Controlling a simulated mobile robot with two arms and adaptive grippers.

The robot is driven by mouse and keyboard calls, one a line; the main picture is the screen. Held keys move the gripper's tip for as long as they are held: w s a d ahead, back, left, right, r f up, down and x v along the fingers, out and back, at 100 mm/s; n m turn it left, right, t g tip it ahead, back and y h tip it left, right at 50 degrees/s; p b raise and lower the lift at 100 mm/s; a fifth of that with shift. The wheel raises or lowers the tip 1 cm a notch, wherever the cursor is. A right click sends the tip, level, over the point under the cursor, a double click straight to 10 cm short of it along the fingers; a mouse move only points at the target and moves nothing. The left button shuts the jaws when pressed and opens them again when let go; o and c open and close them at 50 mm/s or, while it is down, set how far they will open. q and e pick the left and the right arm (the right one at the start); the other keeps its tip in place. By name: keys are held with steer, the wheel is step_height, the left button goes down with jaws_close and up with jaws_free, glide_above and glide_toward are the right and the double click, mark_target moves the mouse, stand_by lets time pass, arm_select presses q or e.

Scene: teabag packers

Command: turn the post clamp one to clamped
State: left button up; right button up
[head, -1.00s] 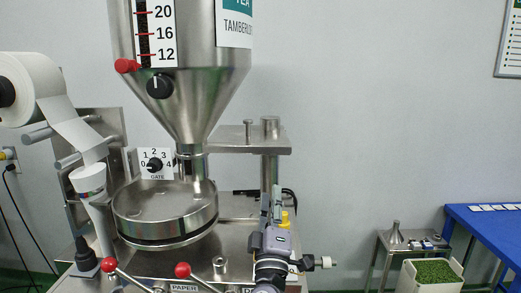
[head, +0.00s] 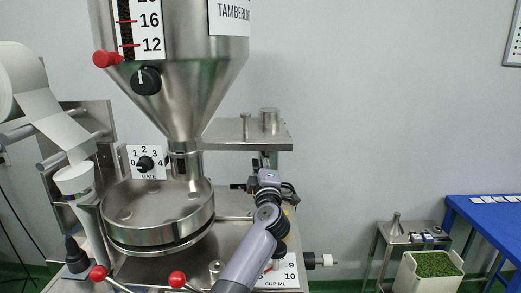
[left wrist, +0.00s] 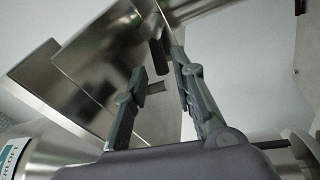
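The steel post under the side plate (head: 245,134) is mostly hidden by my left gripper (head: 264,160) in the head view. Dark fittings that look like a post clamp show on either side, a black end (head: 238,187) at left and a black loop (head: 290,192) at right. Which clamp is number one, and how its lever is set, I cannot tell. My left gripper points away at the post, just below the plate. In the left wrist view its fingers (left wrist: 160,78) are apart, with a black bar (left wrist: 156,54) beyond the gap; contact is unclear. My right gripper is out of view.
The hopper (head: 185,90) and round steel drum (head: 157,212) stand left of my arm. Red-knobbed levers (head: 177,280) are at the front. A black-and-steel knob (head: 318,260) juts right. A crate of green leaf (head: 433,264) and a blue table (head: 485,212) are far right.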

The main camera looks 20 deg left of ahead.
arm_select(q)
steer(key=x, duration=0.4)
steer(key=shift+w+a+r, duration=0.1)
steer(key=shift+w, duration=0.25)
steer(key=shift+c, duration=0.6)
jaws_close()
